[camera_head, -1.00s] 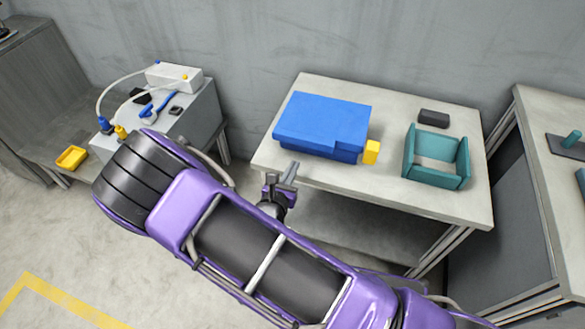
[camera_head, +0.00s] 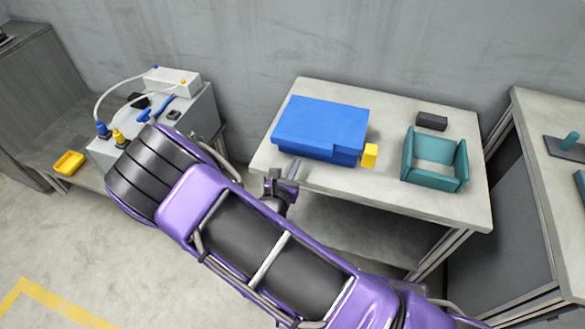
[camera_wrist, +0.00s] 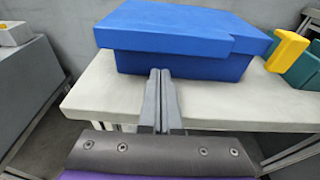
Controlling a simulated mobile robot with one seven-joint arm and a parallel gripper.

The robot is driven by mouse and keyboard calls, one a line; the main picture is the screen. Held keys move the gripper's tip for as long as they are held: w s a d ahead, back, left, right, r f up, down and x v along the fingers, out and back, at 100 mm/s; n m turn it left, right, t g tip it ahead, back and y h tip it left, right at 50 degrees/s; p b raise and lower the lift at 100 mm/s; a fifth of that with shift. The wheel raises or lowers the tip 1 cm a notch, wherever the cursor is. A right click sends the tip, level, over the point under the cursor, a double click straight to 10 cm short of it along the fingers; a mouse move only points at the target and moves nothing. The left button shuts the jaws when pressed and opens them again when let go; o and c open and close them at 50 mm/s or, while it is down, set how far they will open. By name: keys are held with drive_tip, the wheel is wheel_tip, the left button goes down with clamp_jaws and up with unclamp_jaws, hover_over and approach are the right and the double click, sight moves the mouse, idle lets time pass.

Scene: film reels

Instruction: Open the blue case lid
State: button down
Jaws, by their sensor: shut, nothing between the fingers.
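The blue case (camera_head: 318,130) sits on the middle table with its lid (camera_head: 325,115) shut. In the wrist view the case (camera_wrist: 182,64) stands just beyond my fingers, and the lid (camera_wrist: 185,25) overhangs its front wall. My gripper (camera_head: 291,170) is at the table's front edge, near the left part of the case front. In the wrist view my gripper (camera_wrist: 160,75) has its two fingers together, pointing at the case front below the lid's rim. Nothing is held. I cannot tell whether the fingertips touch the case.
A yellow block (camera_head: 370,155) stands right of the case. An open teal box (camera_head: 435,180) and a dark block (camera_head: 432,121) are further right on the table (camera_head: 400,207). A grey unit (camera_head: 190,118) with hoses stands left. The table's front strip is clear.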

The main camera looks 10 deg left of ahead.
sight(299, 139)
drive_tip(key=shift+r+x, duration=0.15)
drive_tip(key=shift+x, duration=0.6)
drive_tip(key=shift+r+x, duration=0.15)
drive_tip(key=shift+x, duration=0.65)
drive_tip(key=shift+s, duration=0.15)
drive_tip(key=shift+w+r+p, duration=0.25)
drive_tip(key=shift+r+p, duration=0.5)
drive_tip(key=shift+r, duration=0.3)
drive_tip(key=shift+w+r+p, duration=0.25)
drive_tip(key=shift+r+p, duration=0.55)
drive_tip(key=shift+r, duration=0.3)
drive_tip(key=shift+w+r+p, duration=0.3)
drive_tip(key=shift+r+p, duration=0.45)
drive_tip(key=shift+r, duration=0.3)
